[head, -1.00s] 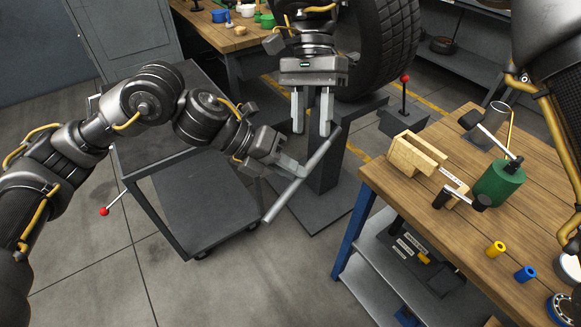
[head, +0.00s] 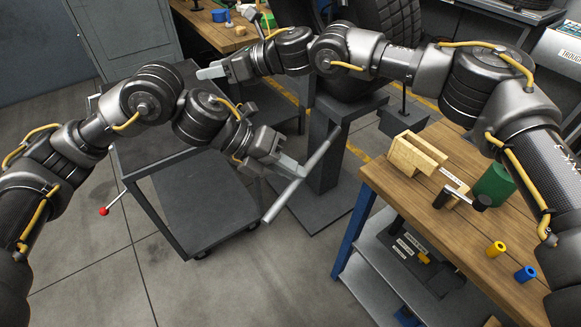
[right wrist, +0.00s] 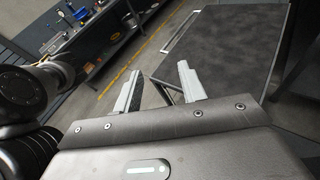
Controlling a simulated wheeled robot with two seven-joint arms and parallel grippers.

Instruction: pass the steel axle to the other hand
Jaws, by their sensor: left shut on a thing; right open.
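The steel axle (head: 282,204) is a plain grey bar held slanting in the air, lower end towards the front left. My left gripper (head: 291,168) is shut on it near its middle, with bar showing on both sides of the fingers. My right gripper (head: 210,72) is up and to the left of the axle in the head view, apart from it and pointing left over the cart. Its fingers are spread and empty in the right wrist view (right wrist: 161,83). I cannot make out the axle in the right wrist view.
A dark metal cart (head: 207,212) stands below the left arm. A tyre (head: 399,25) on a dark stand is behind the right arm. A wooden workbench (head: 462,240) at the right carries a wooden block holder (head: 416,156), a green cylinder (head: 494,185) and small coloured parts.

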